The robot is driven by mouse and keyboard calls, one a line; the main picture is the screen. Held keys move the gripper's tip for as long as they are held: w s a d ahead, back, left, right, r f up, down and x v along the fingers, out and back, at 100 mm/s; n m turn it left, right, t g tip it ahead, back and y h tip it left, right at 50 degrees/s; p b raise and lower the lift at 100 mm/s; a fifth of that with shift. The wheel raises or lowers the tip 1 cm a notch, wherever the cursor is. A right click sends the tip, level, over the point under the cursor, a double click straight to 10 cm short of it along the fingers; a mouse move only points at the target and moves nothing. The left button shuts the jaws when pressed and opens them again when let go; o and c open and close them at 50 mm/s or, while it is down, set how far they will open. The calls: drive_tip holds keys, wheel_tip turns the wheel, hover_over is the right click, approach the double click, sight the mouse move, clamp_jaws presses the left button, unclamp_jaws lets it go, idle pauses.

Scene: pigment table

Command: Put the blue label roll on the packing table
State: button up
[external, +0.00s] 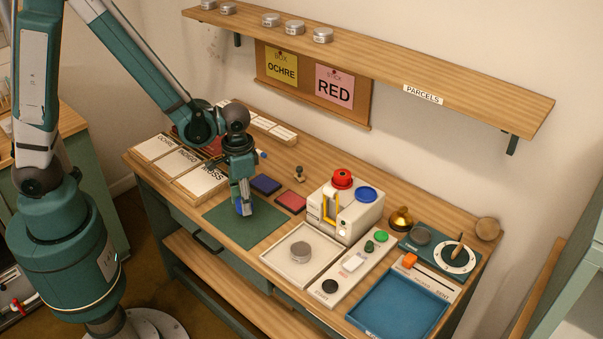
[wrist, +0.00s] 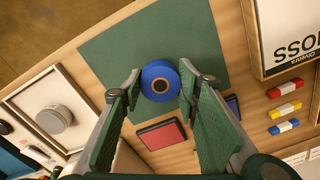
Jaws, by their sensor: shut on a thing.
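The blue label roll (wrist: 154,78), with a brown core, sits between the two fingers of my gripper (wrist: 160,88) in the wrist view. In the external view my gripper (external: 243,206) points down over the green mat (external: 222,229) and is shut on the roll, of which only a little blue (external: 246,208) shows between the fingers. I cannot tell whether the roll touches the mat. The mat lies on the wooden table (external: 285,158). No surface is marked as the packing table.
Blue and red ink pads (external: 291,202) lie right of my gripper. Labelled boxes (external: 180,163) stand on its left. Further right are a white machine (external: 345,215) with red and blue rolls, a pale tray (external: 282,255) holding a grey tin, and a blue tray (external: 400,307). A shelf (external: 380,60) hangs above.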

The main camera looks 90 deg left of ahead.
drive_tip(key=shift+f, duration=1.55)
drive_tip(key=shift+f+b, duration=0.15)
drive_tip(key=shift+b, duration=0.25)
drive_tip(key=o, duration=0.9)
drive_tip(key=shift+o, duration=0.2)
drive_tip(key=shift+r, duration=0.2)
drive_tip(key=shift+d+r+p, duration=0.15)
drive_tip(key=shift+r+p, duration=1)
drive_tip(key=shift+r, duration=4.85)
